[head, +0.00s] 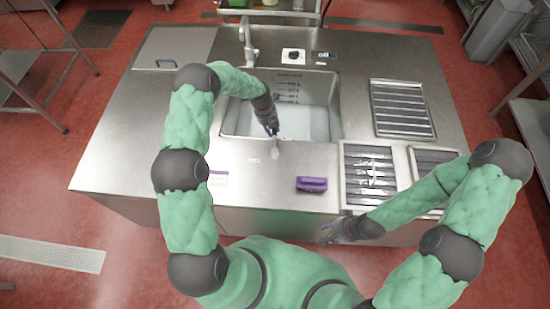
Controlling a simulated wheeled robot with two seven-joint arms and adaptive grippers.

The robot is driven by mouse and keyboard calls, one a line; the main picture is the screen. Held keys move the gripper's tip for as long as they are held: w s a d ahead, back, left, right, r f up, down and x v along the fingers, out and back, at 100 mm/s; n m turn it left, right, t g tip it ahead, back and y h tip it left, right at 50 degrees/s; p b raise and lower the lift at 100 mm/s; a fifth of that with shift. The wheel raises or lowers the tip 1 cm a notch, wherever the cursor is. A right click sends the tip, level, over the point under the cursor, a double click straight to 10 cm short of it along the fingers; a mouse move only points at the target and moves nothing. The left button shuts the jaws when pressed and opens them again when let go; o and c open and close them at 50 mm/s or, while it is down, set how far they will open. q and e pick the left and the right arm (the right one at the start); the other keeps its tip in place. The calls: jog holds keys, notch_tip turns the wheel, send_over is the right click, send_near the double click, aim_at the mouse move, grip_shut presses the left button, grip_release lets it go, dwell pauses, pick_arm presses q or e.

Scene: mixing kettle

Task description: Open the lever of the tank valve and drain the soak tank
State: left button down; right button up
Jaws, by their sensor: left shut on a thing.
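The soak tank (334,88) is a steel basin sunk in the counter, with pale liquid in it and dark level marks on its far wall. My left gripper (272,133) is at the tank's front rim, shut on the valve lever (275,149), a small pale grey piece pointing toward the front of the counter. The fingers hide the lever's upper part, and the outlet is not visible. My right gripper (327,237) is low by the counter's front edge, away from the tank; its fingers are too small to read.
A purple brush (311,184) lies on the steel counter (120,150) right of a small label. A tap (246,45) and a knob panel (293,56) are behind the tank. Racks (402,108) and trays fill the right side.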

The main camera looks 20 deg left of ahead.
pick_arm(q)
jog(key=c, duration=0.9)
grip_release()
jog(key=shift+w+d, duration=0.1)
jog(key=shift+d, duration=0.15)
jog(key=shift+o, duration=0.2)
jog(key=shift+p, duration=0.3)
pick_arm(e)
jog(key=shift+f, duration=0.15)
pick_arm(q)
notch_tip(320, 180, up, 7)
jog(key=a+p, duration=0.1)
jog(key=p, duration=0.1)
jog(key=shift+s+a+p, duration=0.2)
jog(key=shift+s+p, duration=0.1)
pick_arm(e)
jog(key=shift+r, duration=1.3)
